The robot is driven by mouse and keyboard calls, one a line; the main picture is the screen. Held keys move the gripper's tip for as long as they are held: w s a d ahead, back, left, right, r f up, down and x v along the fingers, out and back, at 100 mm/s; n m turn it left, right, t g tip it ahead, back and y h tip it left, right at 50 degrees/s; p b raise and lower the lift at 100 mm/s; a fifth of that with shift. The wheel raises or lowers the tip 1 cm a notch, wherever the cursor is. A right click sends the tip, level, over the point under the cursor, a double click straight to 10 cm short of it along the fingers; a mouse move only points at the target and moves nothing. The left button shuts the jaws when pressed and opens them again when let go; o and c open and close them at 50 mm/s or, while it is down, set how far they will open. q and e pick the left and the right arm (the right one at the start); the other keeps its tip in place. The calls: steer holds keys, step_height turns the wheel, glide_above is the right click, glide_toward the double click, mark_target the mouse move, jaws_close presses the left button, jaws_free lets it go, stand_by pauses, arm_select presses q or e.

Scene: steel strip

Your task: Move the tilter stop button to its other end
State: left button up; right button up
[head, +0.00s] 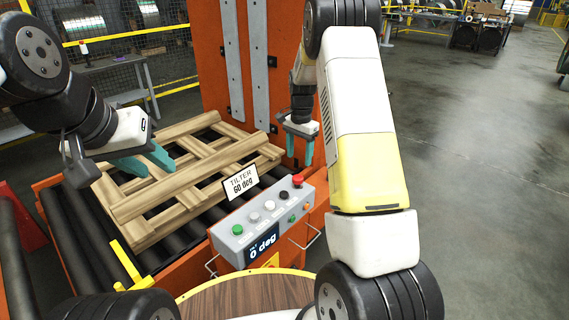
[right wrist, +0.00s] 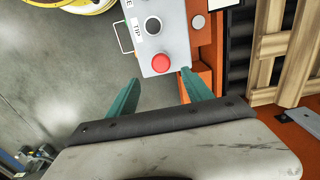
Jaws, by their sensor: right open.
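The tilter stop button is the red mushroom button (head: 298,180) at the far right end of the grey control box (head: 243,243). It also shows in the right wrist view (right wrist: 161,62), near the box's end. My right gripper (head: 295,157) is open and empty, just beyond that end of the box in the head view. In the right wrist view its teal fingertips (right wrist: 160,77) are spread to either side of the red button, apart from it. Whether the button is pressed in or out cannot be told. My left gripper (head: 160,170) is open and empty over the wooden pallet.
The slatted pallet (head: 155,205) lies on black rollers (head: 82,250) left of the box. A "TILTER 60 deg" sign (head: 241,184) stands behind the box. Other buttons, including a black one (head: 283,195), sit close to the red one. An orange upright stands behind.

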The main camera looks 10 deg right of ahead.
mark_target(298, 177)
steer(key=shift+w+f, duration=0.2)
steer(key=shift+f, duration=0.7)
step_height(298, 177, down, 7)
steer(key=shift+r, duration=0.1)
steer(key=shift+c, duration=0.5)
jaws_close()
